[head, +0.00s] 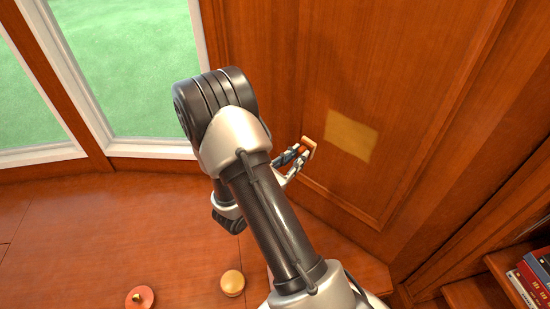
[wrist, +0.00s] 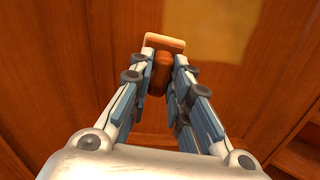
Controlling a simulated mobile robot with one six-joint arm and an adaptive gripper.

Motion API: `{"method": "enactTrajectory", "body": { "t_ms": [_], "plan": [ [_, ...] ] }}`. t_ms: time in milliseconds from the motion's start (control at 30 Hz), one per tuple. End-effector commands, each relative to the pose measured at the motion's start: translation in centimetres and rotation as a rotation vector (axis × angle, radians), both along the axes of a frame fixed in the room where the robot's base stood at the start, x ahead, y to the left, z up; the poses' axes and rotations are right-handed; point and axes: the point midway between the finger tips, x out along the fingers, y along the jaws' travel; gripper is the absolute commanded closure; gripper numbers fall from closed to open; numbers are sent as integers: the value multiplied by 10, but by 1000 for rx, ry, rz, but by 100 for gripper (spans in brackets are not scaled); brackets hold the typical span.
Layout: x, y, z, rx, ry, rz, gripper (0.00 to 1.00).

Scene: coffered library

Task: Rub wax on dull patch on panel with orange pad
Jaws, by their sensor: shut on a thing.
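My gripper (head: 292,160) is shut on the orange pad (head: 308,144), which has a pale, flat face turned toward the wood panel (head: 400,60). In the wrist view the pad (wrist: 164,42) sits between the fingertips of my gripper (wrist: 162,70), with its brown grip held by both fingers. The dull patch (head: 351,135) is a yellowish square on the panel, to the right of the pad. It also shows in the wrist view (wrist: 208,28), at the upper right. The pad is beside the patch, not over it. I cannot tell whether it touches the panel.
A round yellow-topped tin or disc (head: 232,283) and a red round thing with a knob (head: 140,297) stand on the wooden surface (head: 80,235) below. Books (head: 535,275) fill a shelf at the lower right. Windows (head: 100,65) are at the left.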

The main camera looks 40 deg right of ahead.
Motion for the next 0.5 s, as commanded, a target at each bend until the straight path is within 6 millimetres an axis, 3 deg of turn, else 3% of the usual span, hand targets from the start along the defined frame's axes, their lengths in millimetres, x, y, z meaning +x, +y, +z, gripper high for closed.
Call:
{"method": "enactTrajectory", "body": {
  "t_ms": [500],
  "plan": [
    [3,-48,-2,-1,-2,-15,100]
  ]
}}
